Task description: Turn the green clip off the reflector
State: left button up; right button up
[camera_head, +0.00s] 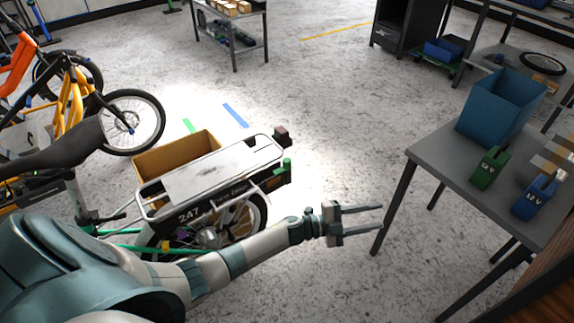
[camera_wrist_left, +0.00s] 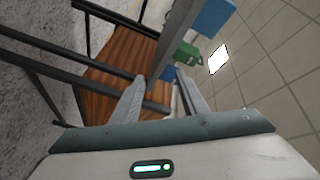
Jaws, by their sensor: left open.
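The cargo bike's rear rack (camera_head: 200,182) is in the middle of the head view. A dark red block, apparently the reflector (camera_head: 281,134), sits at the rack's far rear corner. A green piece, apparently the clip (camera_head: 286,165), is at the rack's rear end beside a dark part; how it is fixed is too small to tell. My left gripper (camera_head: 380,217) is open and empty, right of and nearer than the clip, with its fingers pointing right, away from the bike. Its fingers also show in the left wrist view (camera_wrist_left: 160,78), where neither clip nor reflector shows. My right gripper is out of view.
A grey table (camera_head: 432,152) stands right of my left gripper, with a blue bin (camera_head: 500,105), a green battery (camera_head: 490,168) and a blue battery (camera_head: 535,197) on it. Other bikes stand at left. Floor between rack and table is clear.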

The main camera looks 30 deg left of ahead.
pick_arm(q)
notch_tip(320, 180, up, 8)
jog(key=w+d+m+g+h+b, duration=0.1)
jog(key=d+m+g+h+b, duration=0.15)
jog(key=m+g, duration=0.75)
notch_tip(320, 180, up, 14)
jog(key=m+g+y+b, duration=0.2)
jog(key=m+y+b, duration=0.3)
jog(key=m+y, duration=0.75)
send_over(287, 159)
jog(key=n+y, duration=0.3)
jog(key=y, duration=0.1)
jog(key=shift+s+f, duration=0.1)
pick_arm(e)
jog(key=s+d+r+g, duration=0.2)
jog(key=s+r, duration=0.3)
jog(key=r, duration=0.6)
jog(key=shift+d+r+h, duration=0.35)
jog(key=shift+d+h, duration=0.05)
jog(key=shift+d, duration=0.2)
pick_arm(q)
jog(key=shift+f, duration=0.15)
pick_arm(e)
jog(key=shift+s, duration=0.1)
pick_arm(q)
notch_tip(287, 159, down, 17)
jog(key=shift+f, duration=0.1)
